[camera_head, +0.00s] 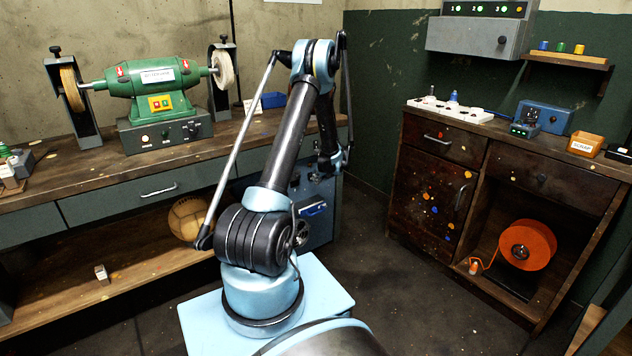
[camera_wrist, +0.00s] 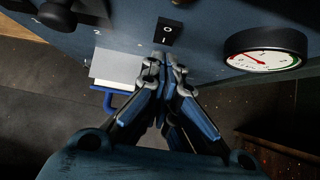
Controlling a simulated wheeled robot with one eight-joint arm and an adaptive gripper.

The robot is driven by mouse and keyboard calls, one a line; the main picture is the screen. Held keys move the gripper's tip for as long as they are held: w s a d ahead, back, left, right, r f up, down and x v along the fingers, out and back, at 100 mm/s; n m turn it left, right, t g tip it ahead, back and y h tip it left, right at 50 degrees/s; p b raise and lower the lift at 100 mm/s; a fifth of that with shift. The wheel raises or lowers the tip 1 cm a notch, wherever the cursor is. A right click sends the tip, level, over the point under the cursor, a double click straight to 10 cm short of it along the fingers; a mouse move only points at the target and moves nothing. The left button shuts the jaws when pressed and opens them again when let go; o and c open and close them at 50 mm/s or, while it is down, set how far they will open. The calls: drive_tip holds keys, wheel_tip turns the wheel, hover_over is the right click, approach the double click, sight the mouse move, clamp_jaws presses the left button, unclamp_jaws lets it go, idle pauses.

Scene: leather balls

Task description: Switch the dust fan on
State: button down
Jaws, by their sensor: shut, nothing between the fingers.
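A black rocker switch marked O and I (camera_wrist: 170,32) is set in a blue panel (camera_wrist: 130,42) at the top of the wrist view. I cannot tell which side is pressed in. My gripper (camera_wrist: 168,62) is shut and empty, its fingertips just below the switch in the picture, near the I end. Whether they touch it is unclear. In the head view a blue cabinet (camera_head: 318,228) stands under the right end of the bench, and my arm reaches down in front of it. The switch cannot be made out there.
A round gauge (camera_wrist: 264,50) sits right of the switch, and a black knob (camera_wrist: 57,14) left of it. A blue handle (camera_wrist: 113,100) sticks out below the panel. A green grinder (camera_head: 152,88) stands on the bench. A ball (camera_head: 188,220) lies beneath it.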

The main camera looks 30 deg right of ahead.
drive_tip(key=s+v, duration=0.1)
drive_tip(key=v, duration=1)
drive_tip(key=shift+f, duration=0.3)
drive_tip(key=shift+s, duration=0.15)
drive_tip(key=w+r+x, duration=0.1)
drive_tip(key=x, duration=1.2)
drive_tip(key=shift+w, duration=0.3)
drive_tip(key=shift+a+f, duration=0.1)
